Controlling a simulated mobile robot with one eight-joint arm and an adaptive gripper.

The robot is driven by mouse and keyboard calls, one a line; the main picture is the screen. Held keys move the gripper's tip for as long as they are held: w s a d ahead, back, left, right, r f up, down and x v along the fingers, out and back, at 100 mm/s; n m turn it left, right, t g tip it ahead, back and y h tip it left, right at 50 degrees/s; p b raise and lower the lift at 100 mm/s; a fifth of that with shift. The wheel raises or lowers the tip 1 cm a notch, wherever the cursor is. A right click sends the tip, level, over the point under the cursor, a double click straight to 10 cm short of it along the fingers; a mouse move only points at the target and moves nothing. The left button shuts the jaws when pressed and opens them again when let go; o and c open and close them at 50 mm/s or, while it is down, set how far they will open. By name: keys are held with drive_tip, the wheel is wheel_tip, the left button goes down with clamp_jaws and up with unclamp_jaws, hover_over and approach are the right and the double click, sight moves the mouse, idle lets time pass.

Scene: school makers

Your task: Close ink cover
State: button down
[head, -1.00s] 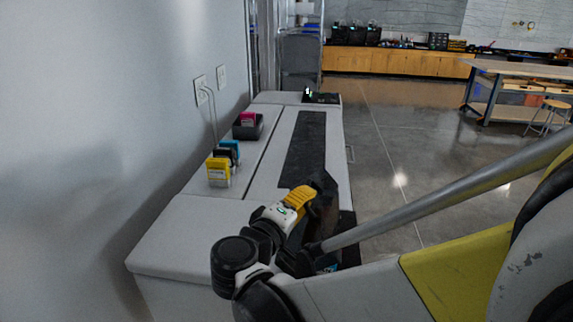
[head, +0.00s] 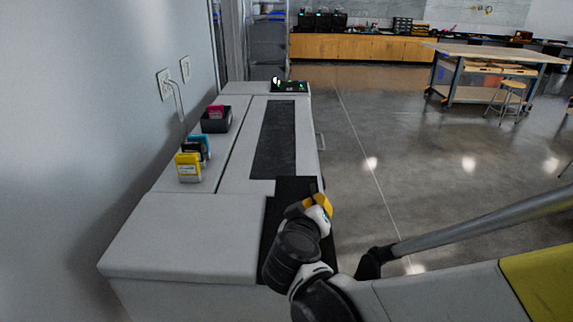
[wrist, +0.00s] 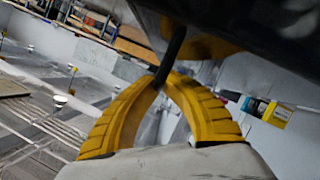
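The ink cover looks like the dark panel (head: 296,186) at the near right of the long grey printer. My gripper (head: 318,203) is at this panel's right side in the head view, and my wrist hides part of the dark area below it. In the wrist view my yellow fingers (wrist: 161,80) curve together and their tips meet. A thin dark strip (wrist: 174,48) runs down to the tips from a big dark surface (wrist: 250,22) overhead. I cannot tell whether the tips grip the strip or only touch it.
Yellow and blue ink cartridges (head: 188,168) stand on the printer's left side, with a magenta one in a black holder (head: 216,121) behind. A wall is close on the left. Open floor (head: 370,120) lies to the right, with a workbench (head: 495,55) beyond.

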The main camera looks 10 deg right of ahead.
drive_tip(key=shift+d+f, duration=0.1)
drive_tip(key=shift+f, duration=0.05)
idle(0.3)
drive_tip(key=c, duration=1.8)
unclamp_jaws()
drive_tip(key=shift+s, duration=0.1)
drive_tip(key=v, duration=1.1)
drive_tip(key=shift+s, duration=0.35)
